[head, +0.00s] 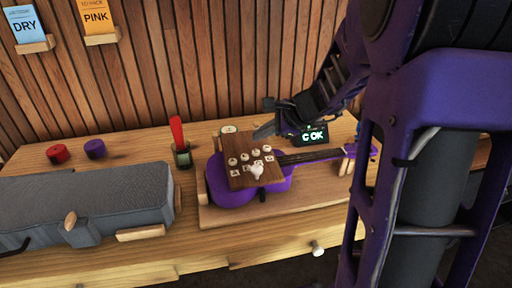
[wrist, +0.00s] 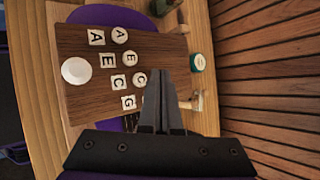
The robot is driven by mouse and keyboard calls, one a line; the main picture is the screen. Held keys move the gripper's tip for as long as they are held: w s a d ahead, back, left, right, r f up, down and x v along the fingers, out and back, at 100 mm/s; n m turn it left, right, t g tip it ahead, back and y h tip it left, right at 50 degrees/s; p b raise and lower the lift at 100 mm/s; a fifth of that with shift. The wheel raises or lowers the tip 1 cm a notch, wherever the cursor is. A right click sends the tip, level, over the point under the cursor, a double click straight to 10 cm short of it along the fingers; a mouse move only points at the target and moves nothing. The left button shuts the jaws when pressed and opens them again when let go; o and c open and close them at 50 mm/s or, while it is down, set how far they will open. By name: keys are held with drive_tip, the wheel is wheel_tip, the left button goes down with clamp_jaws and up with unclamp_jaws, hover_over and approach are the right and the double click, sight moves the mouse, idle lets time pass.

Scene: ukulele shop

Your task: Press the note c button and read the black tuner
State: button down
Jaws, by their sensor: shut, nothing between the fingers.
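The purple ukulele (head: 276,187) lies on a wooden stand with a brown wooden button board (head: 236,182) over its body. The board carries round lettered buttons and matching square labels. In the wrist view, the round C button (wrist: 138,78) lies just beside my fingertips, with its square C label (wrist: 118,83) next to it. The round G button is hidden by my gripper. The black tuner (head: 323,139) reads "C OK" in green.
A white knob (head: 257,171) stands on the board's front part. A grey case (head: 90,196) lies at the left, with red (head: 57,153) and purple (head: 95,149) round pieces behind it. A jar (head: 183,158) holding a red-handled tool stands left of the ukulele. A slatted wall closes the back.

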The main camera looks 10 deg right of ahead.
wheel_tip(320, 180, up, 3)
drive_tip(key=shift+r+p, duration=0.1)
drive_tip(key=shift+p, duration=0.85)
